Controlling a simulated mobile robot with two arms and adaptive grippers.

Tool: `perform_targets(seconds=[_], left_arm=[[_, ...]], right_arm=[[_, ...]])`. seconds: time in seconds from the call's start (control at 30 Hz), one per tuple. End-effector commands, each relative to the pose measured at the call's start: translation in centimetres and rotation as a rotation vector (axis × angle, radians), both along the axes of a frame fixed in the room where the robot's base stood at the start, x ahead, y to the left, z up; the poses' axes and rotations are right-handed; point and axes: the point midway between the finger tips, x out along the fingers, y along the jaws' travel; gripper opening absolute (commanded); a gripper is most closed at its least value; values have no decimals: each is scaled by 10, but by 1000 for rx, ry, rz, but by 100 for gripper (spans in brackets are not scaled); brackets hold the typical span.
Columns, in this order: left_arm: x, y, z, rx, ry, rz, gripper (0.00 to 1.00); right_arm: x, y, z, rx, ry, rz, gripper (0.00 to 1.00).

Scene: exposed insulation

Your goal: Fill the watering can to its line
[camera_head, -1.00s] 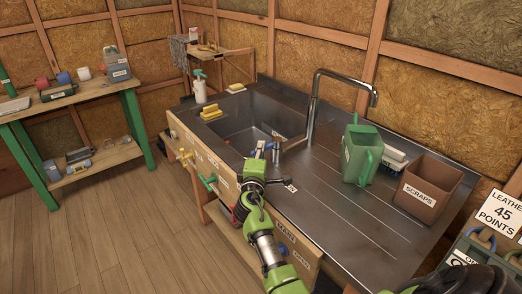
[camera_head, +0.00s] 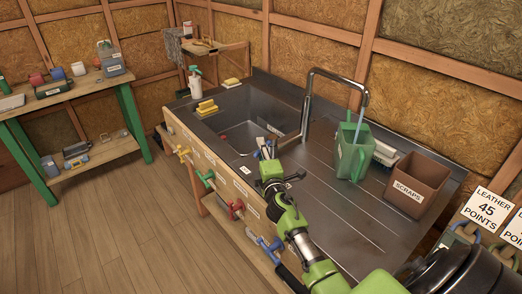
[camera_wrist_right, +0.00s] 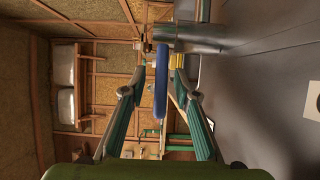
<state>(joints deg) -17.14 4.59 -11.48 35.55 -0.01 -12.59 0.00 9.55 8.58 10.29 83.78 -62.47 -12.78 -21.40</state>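The green watering can (camera_head: 355,158) stands upright on the steel counter, under the tall tap's spout (camera_head: 364,100). A thin pale-blue stream (camera_head: 359,122) runs from the spout down into the can. The water level and fill line are not visible. My right gripper (camera_head: 267,149) is at the sink's front right corner, left of the can. In the right wrist view a blue bar (camera_wrist_right: 161,82), perhaps a tap lever, shows between the spread fingers of my right gripper (camera_wrist_right: 157,78), with gaps on both sides. My left gripper is out of view.
A brown SCRAPS bin (camera_head: 416,184) stands right of the can. The sink basin (camera_head: 248,130) is at the left, with a yellow sponge (camera_head: 207,107) and spray bottle (camera_head: 195,82) beside it.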

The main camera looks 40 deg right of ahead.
Motion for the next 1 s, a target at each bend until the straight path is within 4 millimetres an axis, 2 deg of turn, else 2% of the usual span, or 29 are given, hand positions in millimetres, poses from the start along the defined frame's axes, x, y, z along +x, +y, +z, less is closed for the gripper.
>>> perform_targets(seconds=[0.27,0.43,0.57,0.8,1.0], left_arm=[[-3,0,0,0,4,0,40],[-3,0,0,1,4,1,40],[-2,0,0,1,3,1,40],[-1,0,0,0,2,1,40],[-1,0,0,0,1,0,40]], right_arm=[[0,1,-1,1,2,0,28],[-10,5,-3,0,3,1,28],[-29,13,-3,1,4,2,28],[-76,33,-3,2,3,1,28],[-102,43,-2,1,3,0,28]])
